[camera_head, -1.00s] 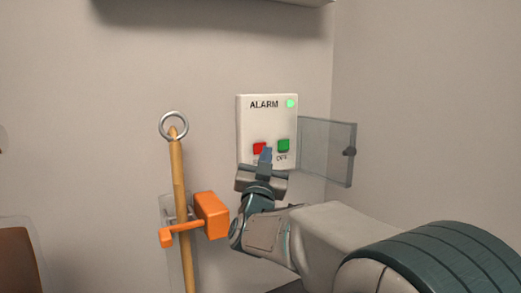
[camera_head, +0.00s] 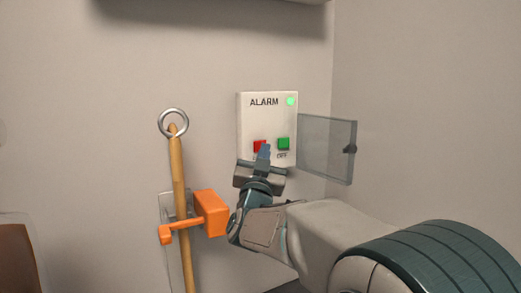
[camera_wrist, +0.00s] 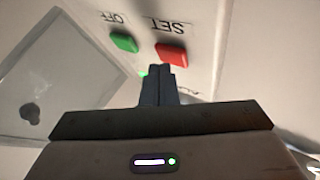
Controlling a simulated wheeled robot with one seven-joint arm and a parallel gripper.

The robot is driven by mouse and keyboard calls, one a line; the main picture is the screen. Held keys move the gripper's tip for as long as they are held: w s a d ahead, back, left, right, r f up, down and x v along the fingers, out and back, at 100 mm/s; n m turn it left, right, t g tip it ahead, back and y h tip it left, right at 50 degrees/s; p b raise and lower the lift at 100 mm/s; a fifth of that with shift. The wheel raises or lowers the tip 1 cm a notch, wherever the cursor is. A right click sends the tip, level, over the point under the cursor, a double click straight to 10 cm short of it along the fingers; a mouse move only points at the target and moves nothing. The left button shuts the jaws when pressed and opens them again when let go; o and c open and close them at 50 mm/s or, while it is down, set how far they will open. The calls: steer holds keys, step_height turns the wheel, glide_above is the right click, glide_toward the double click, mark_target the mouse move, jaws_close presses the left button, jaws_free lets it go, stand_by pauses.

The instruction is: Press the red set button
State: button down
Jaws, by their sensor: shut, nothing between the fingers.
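The red set button (camera_head: 259,146) is on the lower left of the white alarm panel (camera_head: 254,118), left of the green button (camera_head: 283,144). A green light glows at the panel's top right. My gripper (camera_head: 264,152) is shut and empty, its fingertips in front of the panel by the red button's lower right. In the wrist view the red button (camera_wrist: 172,54) lies just beyond my closed fingertips (camera_wrist: 158,70), slightly to one side; the green button (camera_wrist: 124,42) is farther off. I cannot tell whether the fingertips touch the red button.
The clear cover (camera_head: 327,148) with a dark knob stands swung open to the panel's right. An orange clamp (camera_head: 210,213) and a wooden pole (camera_head: 178,180) with a metal ring (camera_head: 173,123) are on the wall to the left of my gripper.

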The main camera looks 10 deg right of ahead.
steer(key=shift+w+a, duration=0.15)
steer(key=shift+w, duration=0.25)
stand_by(0.6)
steer(key=shift+s+b, duration=0.15)
steer(key=shift+b, duration=0.2)
steer(key=shift+s+d+b, duration=0.25)
steer(key=shift+s+b, duration=0.2)
steer(key=shift+s, duration=0.2)
steer(key=s+b, duration=0.1)
steer(key=s+d, duration=0.1)
steer(key=s, duration=0.1)
steer(key=s+b, duration=0.1)
steer(key=shift+s+d+b, duration=0.3)
steer(key=shift+s+b, duration=0.05)
steer(key=shift+s, duration=0.05)
stand_by(0.5)
